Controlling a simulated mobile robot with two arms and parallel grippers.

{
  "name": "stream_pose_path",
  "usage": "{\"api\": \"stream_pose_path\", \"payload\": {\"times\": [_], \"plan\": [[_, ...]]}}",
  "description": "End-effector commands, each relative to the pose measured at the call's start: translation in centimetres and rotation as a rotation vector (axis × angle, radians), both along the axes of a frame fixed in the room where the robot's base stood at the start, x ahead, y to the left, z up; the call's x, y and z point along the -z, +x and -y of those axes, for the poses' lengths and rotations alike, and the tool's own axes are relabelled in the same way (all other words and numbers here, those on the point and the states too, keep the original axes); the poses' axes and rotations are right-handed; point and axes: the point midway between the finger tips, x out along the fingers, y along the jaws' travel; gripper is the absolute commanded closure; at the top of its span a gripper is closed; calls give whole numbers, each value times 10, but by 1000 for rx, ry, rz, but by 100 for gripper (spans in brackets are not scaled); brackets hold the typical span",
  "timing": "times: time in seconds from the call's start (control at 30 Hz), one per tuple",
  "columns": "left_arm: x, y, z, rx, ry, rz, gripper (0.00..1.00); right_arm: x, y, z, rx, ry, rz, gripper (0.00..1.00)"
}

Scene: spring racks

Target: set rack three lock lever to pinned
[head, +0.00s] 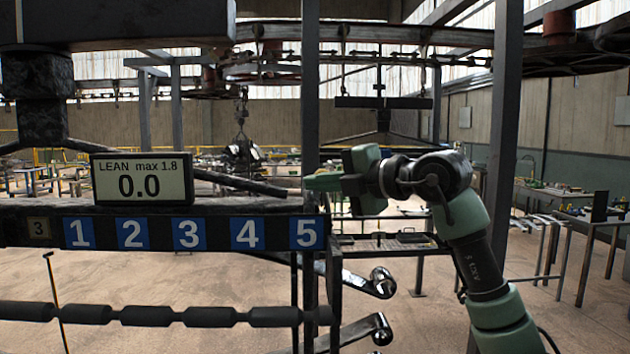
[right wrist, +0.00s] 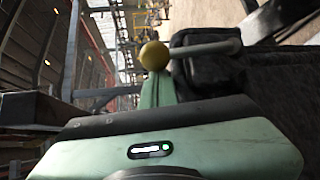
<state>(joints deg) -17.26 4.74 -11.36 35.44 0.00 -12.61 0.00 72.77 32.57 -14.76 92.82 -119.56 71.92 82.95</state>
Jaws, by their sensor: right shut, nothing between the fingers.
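A small plate marked 3 (head: 39,229) sits at the left end of the rack beam (head: 200,207). In the right wrist view a yellow ball knob (right wrist: 154,55) on a grey rod (right wrist: 205,47) looks like the lock lever; the rod runs right to a dark block. My right gripper (head: 318,182) is shut and empty, just past the right end of the beam. In the right wrist view its green fingers (right wrist: 159,88) point at the knob; I cannot tell whether they touch it. In the head view I cannot make out the knob. My left gripper is out of view.
A display (head: 141,179) reading "LEAN max 1.8" and 0.0 stands on the beam. Blue number plates 1 to 5 (head: 188,233) line its front. Dark arms with shiny rounded ends (head: 382,282) stick out below right. A grey post (head: 503,120) stands behind my right arm.

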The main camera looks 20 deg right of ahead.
Motion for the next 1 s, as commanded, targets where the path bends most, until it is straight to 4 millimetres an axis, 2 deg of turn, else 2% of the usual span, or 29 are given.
{"api": "stream_pose_path", "payload": {"times": [0.23, 0.67, 0.87, 1.0], "plan": [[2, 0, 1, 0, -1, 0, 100, 1, 0, 0, 0, 5, 1, 100], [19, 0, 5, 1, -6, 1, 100, 0, -2, 10, 2, 102, 29, 100], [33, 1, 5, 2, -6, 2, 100, 1, -4, 16, 2, 167, 47, 100], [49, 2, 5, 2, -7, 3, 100, 3, -6, 24, 3, 252, 72, 100]]}}
